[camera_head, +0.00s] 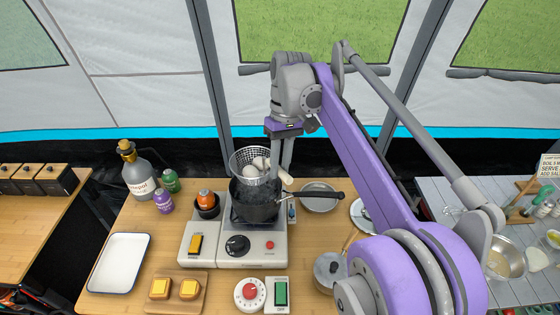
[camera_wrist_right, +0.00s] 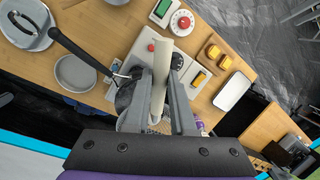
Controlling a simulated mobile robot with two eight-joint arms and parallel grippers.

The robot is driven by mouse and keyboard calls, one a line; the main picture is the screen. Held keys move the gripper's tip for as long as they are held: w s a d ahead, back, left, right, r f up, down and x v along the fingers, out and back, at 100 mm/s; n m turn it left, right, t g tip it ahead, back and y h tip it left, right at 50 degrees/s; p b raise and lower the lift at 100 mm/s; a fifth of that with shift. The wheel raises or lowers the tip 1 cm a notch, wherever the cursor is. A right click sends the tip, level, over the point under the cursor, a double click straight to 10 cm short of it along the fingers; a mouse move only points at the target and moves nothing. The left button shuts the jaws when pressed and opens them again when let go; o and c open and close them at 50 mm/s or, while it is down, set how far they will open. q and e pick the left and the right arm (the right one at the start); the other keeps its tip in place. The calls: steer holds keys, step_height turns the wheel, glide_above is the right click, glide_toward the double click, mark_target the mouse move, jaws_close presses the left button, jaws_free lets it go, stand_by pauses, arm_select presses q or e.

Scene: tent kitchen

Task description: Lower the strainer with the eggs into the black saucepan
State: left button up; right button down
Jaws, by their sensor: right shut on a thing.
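The wire strainer (camera_head: 240,160) holds pale eggs (camera_head: 257,165), more than one. It hangs tilted at the back of the black saucepan (camera_head: 257,210), its lower part overlapping the pan's rear rim in the head view. I cannot tell how far its bottom is inside the pan. My right gripper (camera_head: 281,160) is above the pan's back right side, shut on the strainer's pale handle (camera_head: 287,178). In the right wrist view, the gripper's fingers (camera_wrist_right: 163,92) close on that handle (camera_wrist_right: 161,70), and they hide much of the pan. My left gripper is not in view.
The saucepan sits on a cooker (camera_head: 237,247), its black handle (camera_head: 312,196) pointing right. A metal bowl (camera_head: 318,201) and a lidded pot (camera_head: 328,268) stand to the right. Bottles (camera_head: 163,201) and a white tray (camera_head: 117,262) are to the left.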

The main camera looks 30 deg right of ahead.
steer(key=shift+s+a+f, duration=0.1)
steer(key=shift+s+f, duration=0.05)
steer(key=shift+f, duration=0.25)
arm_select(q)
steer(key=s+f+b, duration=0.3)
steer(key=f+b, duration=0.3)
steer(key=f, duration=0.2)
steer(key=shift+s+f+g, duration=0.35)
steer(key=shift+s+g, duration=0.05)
arm_select(e)
steer(key=w+d+x, duration=0.1)
steer(key=d+x, duration=0.1)
steer(key=x, duration=1)
steer(key=shift+w+d+f, duration=0.2)
steer(key=shift+w+f, duration=0.1)
steer(key=shift+w, duration=0.15)
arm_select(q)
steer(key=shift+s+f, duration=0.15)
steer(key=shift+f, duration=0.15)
arm_select(e)
steer(key=shift+s+f, duration=0.1)
steer(key=shift+f, duration=0.45)
steer(key=c, duration=0.7)
jaws_free()
